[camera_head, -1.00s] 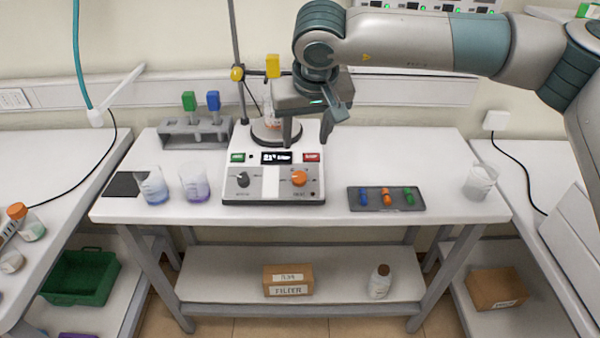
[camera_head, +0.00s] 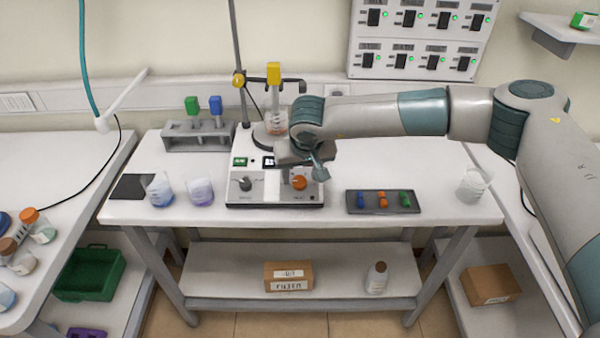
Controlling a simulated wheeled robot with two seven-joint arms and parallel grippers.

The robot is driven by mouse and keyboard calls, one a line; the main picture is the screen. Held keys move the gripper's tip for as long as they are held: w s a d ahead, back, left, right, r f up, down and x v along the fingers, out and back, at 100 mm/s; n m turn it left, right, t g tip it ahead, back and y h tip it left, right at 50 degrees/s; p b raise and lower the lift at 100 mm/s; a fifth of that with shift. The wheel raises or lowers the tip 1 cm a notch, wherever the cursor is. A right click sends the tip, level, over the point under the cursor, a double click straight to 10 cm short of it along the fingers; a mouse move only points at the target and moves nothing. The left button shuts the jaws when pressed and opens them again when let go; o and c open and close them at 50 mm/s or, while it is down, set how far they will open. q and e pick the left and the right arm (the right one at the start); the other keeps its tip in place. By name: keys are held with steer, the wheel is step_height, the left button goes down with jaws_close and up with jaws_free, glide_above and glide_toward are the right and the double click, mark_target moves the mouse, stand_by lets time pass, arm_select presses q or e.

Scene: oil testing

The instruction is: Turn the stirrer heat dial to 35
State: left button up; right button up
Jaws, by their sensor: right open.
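The stirrer (camera_head: 236,190) stands on the middle table, with a dark dial (camera_head: 245,184) on the left of its front panel and an orange heat dial (camera_head: 299,182) on the right. My right gripper (camera_head: 301,182) is open and low over the right of the panel, with its fingers around or just in front of the orange dial; I cannot tell whether they touch it. The gripper hides the red button and most of the display (camera_head: 269,161). A green button (camera_head: 240,162) shows at the left. My left gripper is not in view.
A beaker (camera_head: 276,122) stands on the stirrer plate beside a support rod (camera_head: 239,60). Two beakers stand left of the stirrer. A dark tray (camera_head: 352,208) with coloured pieces lies close to its right. A rack (camera_head: 180,140) stands behind left.

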mark_target(299, 182)
steer(key=shift+p+x, duration=0.3)
steer(key=shift+x, duration=0.95)
steer(key=c, duration=1.1)
steer(key=shift+o, duration=0.2)
